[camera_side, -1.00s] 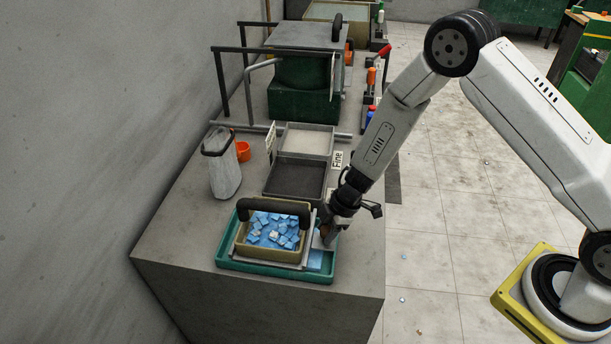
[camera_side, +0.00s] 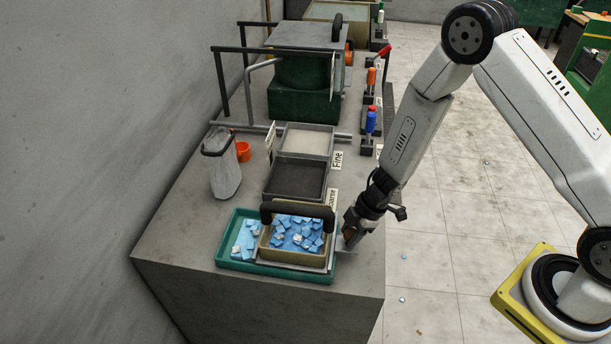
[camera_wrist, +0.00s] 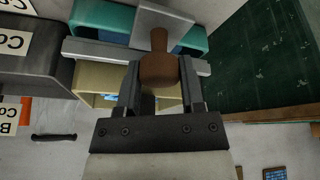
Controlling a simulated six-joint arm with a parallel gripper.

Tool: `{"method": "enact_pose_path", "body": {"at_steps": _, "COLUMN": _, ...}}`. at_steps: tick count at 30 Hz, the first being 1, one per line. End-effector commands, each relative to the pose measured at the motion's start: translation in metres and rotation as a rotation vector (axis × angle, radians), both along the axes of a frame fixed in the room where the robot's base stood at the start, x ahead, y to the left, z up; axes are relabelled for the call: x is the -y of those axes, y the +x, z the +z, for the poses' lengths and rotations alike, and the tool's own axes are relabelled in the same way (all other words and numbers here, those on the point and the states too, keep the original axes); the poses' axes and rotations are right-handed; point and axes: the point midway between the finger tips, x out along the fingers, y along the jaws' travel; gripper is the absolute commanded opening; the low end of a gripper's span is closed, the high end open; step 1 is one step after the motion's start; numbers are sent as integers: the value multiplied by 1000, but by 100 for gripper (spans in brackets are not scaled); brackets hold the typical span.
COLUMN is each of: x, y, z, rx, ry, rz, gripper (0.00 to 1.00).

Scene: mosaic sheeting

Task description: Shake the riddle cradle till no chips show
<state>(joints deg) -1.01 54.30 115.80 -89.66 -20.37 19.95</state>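The riddle cradle (camera_side: 292,258) is a tan box with a dark arched bar over it. It sits at the right of the teal tray (camera_side: 228,262). Several blue and pale chips (camera_side: 297,236) show inside the cradle. More chips (camera_side: 246,240) lie in the tray to its left. My gripper (camera_side: 351,234) is at the cradle's right side. In the wrist view, its fingers (camera_wrist: 160,85) stand on both sides of a brown handle (camera_wrist: 158,68) and appear shut on it. The cradle's tan wall (camera_wrist: 95,82) shows beyond, its inside mostly hidden there.
Behind the tray stand a dark-filled bin (camera_side: 294,181) and a pale-filled bin (camera_side: 306,142), with a label reading "Fine" (camera_side: 337,160). A translucent jug (camera_side: 222,172) and an orange cup (camera_side: 243,152) stand to the left. Coloured-handled tools (camera_side: 371,120) line the right edge.

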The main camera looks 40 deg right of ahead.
Motion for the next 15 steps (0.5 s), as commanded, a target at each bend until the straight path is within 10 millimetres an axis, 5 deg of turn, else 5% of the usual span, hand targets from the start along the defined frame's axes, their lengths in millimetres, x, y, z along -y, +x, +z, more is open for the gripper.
{"method": "enact_pose_path", "body": {"at_steps": 1, "x": 0, "y": 0, "z": 0, "rx": 0, "ry": -2, "rz": 0, "gripper": 65}}
{"method": "enact_pose_path", "body": {"at_steps": 3, "x": 0, "y": 0, "z": 0, "rx": 1, "ry": -1, "rz": 0, "gripper": 87}}
{"method": "enact_pose_path", "body": {"at_steps": 4, "x": 0, "y": 0, "z": 0, "rx": 1, "ry": -1, "rz": 0, "gripper": 90}}
{"method": "enact_pose_path", "body": {"at_steps": 15, "x": 0, "y": 0, "z": 1, "rx": 0, "ry": 0, "rz": 0, "gripper": 90}}
